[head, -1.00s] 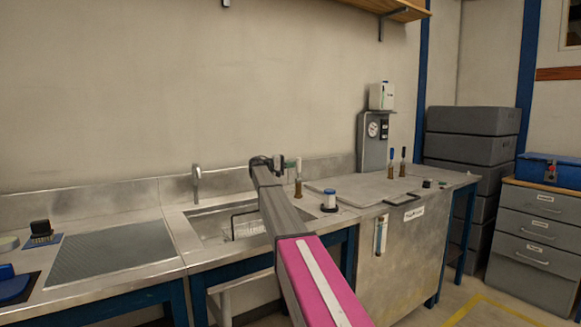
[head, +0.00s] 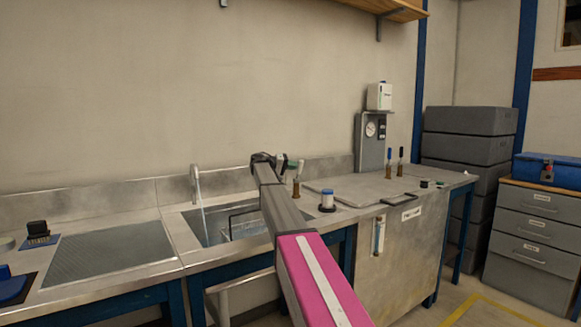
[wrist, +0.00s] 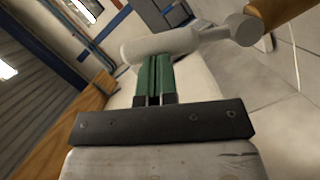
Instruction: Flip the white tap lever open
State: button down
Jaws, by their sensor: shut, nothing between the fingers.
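The white tap lever (wrist: 160,45) crosses the upper middle of the wrist view, joined to a pale stem and a round knob. A brass body (wrist: 280,12) shows beyond it. My gripper (wrist: 153,75) has its green fingers shut together with nothing between them. Their tips are right at the lever and look to be touching it. In the head view my gripper (head: 289,164) is at the top of the brass tap (head: 296,188) behind the sink's right side; the lever is small and partly hidden there. Water runs from the curved spout (head: 196,178) into the sink (head: 186,222).
A wire rack (head: 236,222) stands in the sink, partly behind my arm. Two more brass valves with upright levers (head: 389,160) stand farther right. The ribbed drainboard (head: 110,253) at left is clear.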

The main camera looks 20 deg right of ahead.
jog(key=shift+s+d+f+m+y, duration=0.15)
jog(key=shift+s+m+y, duration=0.05)
jog(key=shift+s+m, duration=0.35)
jog(key=shift+s+d+f+m+y, duration=0.15)
jog(key=shift+s+m+y, duration=0.05)
jog(key=shift+s+m, duration=0.35)
jog(key=shift+s+d+f+m+t+y, duration=0.2)
jog(key=shift+s+f+m+t, duration=0.2)
jog(key=shift+s+m, duration=0.15)
jog(key=shift+s+d+f+m+t+y, duration=0.2)
jog(key=shift+s+f+m+t, duration=0.15)
jog(key=shift+s+m, duration=0.2)
jog(key=shift+f, duration=0.1)
